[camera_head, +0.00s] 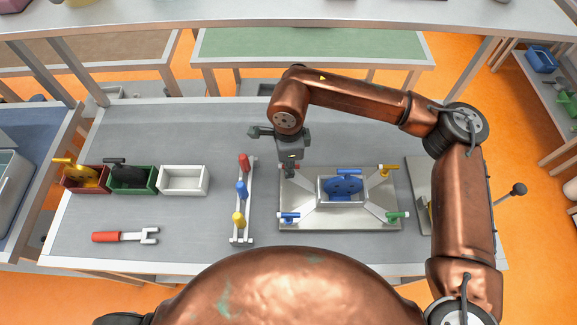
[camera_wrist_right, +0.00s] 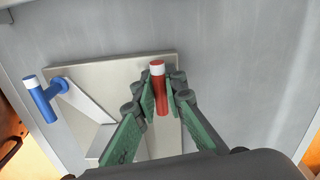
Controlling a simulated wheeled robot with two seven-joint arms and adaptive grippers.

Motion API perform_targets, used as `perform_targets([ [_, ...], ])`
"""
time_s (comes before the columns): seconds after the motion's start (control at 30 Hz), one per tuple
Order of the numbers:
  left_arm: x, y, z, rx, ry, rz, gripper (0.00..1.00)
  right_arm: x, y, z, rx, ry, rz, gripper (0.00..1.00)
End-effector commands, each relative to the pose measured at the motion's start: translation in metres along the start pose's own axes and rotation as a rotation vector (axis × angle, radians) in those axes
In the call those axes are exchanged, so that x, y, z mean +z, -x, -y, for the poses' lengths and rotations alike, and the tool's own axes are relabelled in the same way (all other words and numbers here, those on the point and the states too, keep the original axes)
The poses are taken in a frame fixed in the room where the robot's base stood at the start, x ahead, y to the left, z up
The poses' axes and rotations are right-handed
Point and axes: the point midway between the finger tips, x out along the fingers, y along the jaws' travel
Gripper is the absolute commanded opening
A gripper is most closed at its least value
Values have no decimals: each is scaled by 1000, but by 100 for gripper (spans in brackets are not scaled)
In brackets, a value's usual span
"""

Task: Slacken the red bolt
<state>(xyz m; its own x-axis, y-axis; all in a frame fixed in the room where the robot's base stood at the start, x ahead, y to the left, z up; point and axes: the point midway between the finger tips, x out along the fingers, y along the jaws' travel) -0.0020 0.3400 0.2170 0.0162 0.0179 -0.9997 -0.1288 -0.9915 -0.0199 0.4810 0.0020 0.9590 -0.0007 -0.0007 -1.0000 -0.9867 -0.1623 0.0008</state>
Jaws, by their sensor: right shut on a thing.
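The red bolt (camera_wrist_right: 160,92), a red handle with a white end, stands at a corner of the metal plate (camera_head: 340,222). In the wrist view it lies between the green-padded fingers of my right gripper (camera_wrist_right: 162,96), which is shut on it. In the head view my right gripper (camera_head: 290,171) comes down over the plate's upper left corner and hides most of the bolt. The left gripper is not in view.
A rack (camera_head: 250,195) with coloured handles, a red-handled tool (camera_head: 120,236) and a white bin (camera_head: 183,181) are left.

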Motion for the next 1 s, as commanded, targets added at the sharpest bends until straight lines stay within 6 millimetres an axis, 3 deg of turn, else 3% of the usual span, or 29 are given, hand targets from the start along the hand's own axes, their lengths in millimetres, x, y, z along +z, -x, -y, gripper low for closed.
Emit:
perform_targets([
  [0.27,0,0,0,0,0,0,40,0,2,2,-5,-2,1,28],
  [0.57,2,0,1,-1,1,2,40,0,3,1,-3,-2,1,28],
  [1.0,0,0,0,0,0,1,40,0,65,2,-4,-2,2,28],
])
